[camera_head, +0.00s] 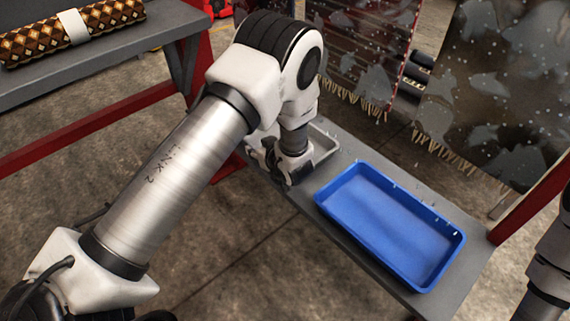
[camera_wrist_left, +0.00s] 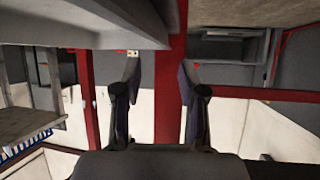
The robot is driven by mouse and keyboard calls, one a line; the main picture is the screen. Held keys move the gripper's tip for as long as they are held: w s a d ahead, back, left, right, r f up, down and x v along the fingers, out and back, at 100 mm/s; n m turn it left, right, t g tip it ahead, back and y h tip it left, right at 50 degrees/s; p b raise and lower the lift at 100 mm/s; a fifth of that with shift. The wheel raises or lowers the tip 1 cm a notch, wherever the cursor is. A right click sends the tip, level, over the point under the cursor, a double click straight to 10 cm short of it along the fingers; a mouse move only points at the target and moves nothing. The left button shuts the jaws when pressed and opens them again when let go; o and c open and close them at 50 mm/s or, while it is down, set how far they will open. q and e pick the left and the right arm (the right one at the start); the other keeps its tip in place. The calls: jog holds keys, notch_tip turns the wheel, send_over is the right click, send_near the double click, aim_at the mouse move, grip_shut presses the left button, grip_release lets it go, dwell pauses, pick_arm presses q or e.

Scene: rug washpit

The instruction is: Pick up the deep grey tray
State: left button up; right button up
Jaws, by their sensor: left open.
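The grey tray (camera_head: 324,149) lies on the narrow grey bench, left of the blue tray. My left arm and gripper hide much of it, so its depth is hard to judge. My left gripper (camera_head: 266,158) is at the tray's near left side, partly hidden by its own wrist; I cannot tell whether it touches the tray. In the left wrist view the left gripper (camera_wrist_left: 158,78) is open, with nothing held between its fingers. The right gripper is out of view.
A blue tray (camera_head: 390,228) lies on the bench (camera_head: 345,238) to the right. A rolled patterned rug (camera_head: 110,20) lies on another grey table (camera_head: 95,62) at upper left. Fringed rugs (camera_head: 505,85) hang behind the bench. Red posts (camera_head: 535,205) stand at the bench's ends.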

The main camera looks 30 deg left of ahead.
pick_arm(q)
jog(key=shift+w+f+b, duration=0.2)
jog(key=shift+f+b, duration=0.1)
jog(key=shift+f, duration=0.65)
jog(key=b+x, duration=0.5)
jog(key=x, duration=0.2)
jog(key=shift+w+a+r, duration=0.1)
jog(key=shift+w+a, duration=0.1)
jog(key=shift+a, duration=0.1)
jog(key=shift+w+a+r, duration=0.1)
jog(key=shift+r, duration=0.1)
grip_shut()
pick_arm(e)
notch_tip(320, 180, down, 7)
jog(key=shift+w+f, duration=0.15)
